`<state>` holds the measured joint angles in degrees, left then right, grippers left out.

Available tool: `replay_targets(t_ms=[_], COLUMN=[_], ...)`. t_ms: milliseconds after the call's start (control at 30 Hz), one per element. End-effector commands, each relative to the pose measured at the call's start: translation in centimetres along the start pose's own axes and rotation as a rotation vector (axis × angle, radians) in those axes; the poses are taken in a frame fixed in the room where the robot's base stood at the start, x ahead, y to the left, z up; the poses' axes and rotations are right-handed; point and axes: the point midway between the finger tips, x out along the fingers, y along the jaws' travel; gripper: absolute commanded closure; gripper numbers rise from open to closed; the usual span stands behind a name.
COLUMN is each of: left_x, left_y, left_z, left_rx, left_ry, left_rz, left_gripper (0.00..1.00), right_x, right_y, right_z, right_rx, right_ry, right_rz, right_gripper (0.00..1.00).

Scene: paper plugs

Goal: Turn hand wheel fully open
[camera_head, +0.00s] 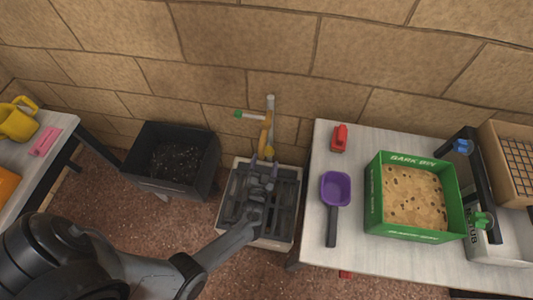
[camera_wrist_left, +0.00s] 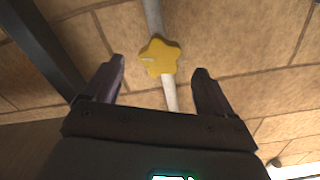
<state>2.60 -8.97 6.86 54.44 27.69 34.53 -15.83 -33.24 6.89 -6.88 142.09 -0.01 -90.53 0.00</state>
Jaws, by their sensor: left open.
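The hand wheel (camera_wrist_left: 160,56) is yellow and star-shaped. In the left wrist view it sits on a grey pipe (camera_wrist_left: 170,95) by the brick wall. In the left wrist view the wheel lies between and beyond the two fingertips (camera_wrist_left: 159,70), with clear gaps on both sides. My right gripper is not in view.
Below the tap is a grated basin (camera_head: 229,213). A black bin (camera_head: 145,185) stands left of it. The white table (camera_head: 320,258) at right holds a purple scoop (camera_head: 336,188), a red object (camera_head: 339,138) and a green box (camera_head: 374,214). Another table with a yellow can (camera_head: 18,122) is at left.

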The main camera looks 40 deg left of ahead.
Motion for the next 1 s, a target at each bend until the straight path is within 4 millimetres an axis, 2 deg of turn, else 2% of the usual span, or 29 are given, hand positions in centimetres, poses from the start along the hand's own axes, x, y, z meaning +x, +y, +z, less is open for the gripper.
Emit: replay_targets(t_ms=[300,500,633,1000], left_x=[0.1,0.0,0.0,0.1], left_y=[-0.1,0.0,0.0,0.0], left_z=[-0.2,-0.1,-0.1,-0.1], left_rx=[0.643,0.920,0.972,0.970], left_ry=[0.002,0.000,0.000,0.000], left_rz=[0.001,0.001,0.000,-0.001], left_gripper=[0.15,0.15,0.15,0.15], right_x=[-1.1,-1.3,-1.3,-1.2], right_y=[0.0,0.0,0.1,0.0], right_z=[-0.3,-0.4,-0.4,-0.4], right_rx=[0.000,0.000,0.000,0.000], right_ry=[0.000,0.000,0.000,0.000], right_rz=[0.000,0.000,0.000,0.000], right_gripper=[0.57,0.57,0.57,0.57])
